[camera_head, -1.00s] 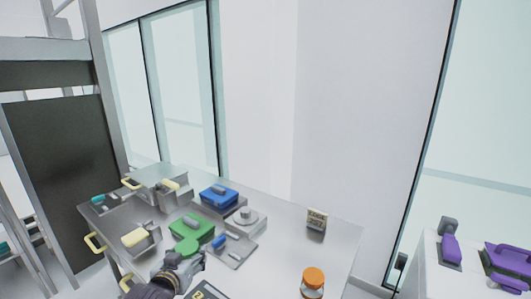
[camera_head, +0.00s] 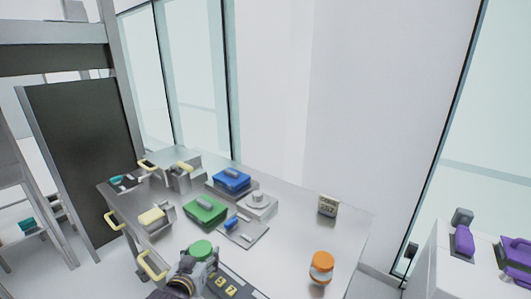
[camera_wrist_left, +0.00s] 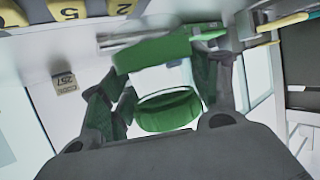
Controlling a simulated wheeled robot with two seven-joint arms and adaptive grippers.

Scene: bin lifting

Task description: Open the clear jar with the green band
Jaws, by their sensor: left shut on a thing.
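My left gripper (camera_head: 201,258) is at the near side of the table and is shut on the clear jar with the green band (camera_head: 201,248). Its round green top shows above the fingers; the gripper hides the lower part. In the left wrist view, the green ring (camera_wrist_left: 168,111) sits between the two dark fingers (camera_wrist_left: 165,85), with a pale middle. Whether the fingers hold the lid or the body, I cannot tell. My right gripper is in neither view.
A green box (camera_head: 205,212) and a blue box (camera_head: 232,180) stand beyond the gripper, near a grey plate (camera_head: 246,234). A dark strip with yellow number tags (camera_head: 226,285) lies close by. The table's right part is mostly clear.

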